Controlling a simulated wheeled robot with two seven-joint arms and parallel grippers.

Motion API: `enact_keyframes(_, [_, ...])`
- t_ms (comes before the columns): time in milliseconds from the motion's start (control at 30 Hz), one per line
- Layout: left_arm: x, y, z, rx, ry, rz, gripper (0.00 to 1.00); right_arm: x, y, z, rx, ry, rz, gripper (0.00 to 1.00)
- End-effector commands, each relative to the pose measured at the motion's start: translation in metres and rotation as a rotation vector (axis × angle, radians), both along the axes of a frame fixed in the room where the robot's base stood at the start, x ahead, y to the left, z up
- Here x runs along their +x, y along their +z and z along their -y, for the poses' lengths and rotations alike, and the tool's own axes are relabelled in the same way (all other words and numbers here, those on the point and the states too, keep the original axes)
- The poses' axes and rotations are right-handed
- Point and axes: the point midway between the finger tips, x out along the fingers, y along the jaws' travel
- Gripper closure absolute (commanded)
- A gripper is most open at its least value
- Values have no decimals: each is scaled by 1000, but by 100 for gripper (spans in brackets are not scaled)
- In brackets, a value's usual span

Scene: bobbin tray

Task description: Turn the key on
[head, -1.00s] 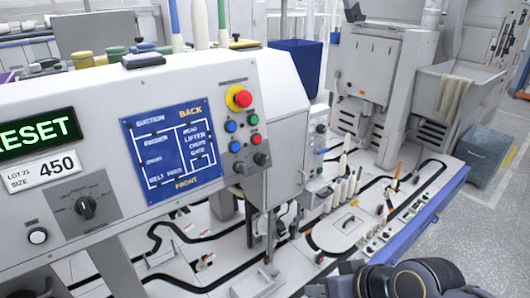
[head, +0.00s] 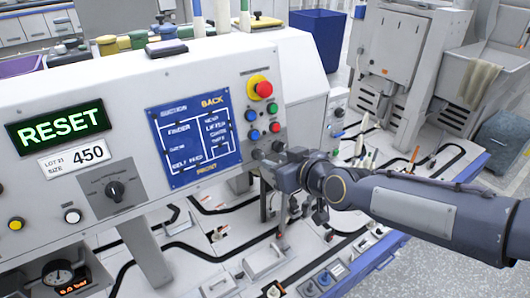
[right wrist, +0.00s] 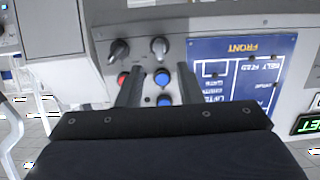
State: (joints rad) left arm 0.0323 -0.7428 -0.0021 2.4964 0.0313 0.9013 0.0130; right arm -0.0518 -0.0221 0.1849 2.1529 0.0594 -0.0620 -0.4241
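The control panel (head: 215,100) fills the left and middle of the head view. Two small dark knobs sit low on its right side, the left one (head: 258,155) and the right one (head: 278,147); they also show in the right wrist view, one (right wrist: 118,50) beside the other (right wrist: 158,47). I cannot tell whether either is the key. My right gripper (head: 274,172) is in front of the panel just below the small knobs. In the right wrist view its fingers (right wrist: 160,84) are apart and empty. My left gripper is not in view.
A red emergency button (head: 263,89) and coloured buttons are above the knobs. A blue diagram (head: 193,140) lies to their left. The RESET display (head: 60,127) glows green. The white conveyor deck with black tracks (head: 190,250) lies below.

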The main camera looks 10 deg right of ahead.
Motion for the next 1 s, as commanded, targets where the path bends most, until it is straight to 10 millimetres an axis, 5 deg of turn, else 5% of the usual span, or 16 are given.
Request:
enact_keyframes(400, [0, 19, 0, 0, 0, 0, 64, 49, -22, -20, 1, -2, -5, 67])
enact_keyframes(767, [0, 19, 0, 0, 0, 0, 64, 54, -25, -22, 1, -3, -3, 67])
enact_keyframes(1000, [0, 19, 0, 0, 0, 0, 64, 54, -25, -22, 1, -3, -3, 96])
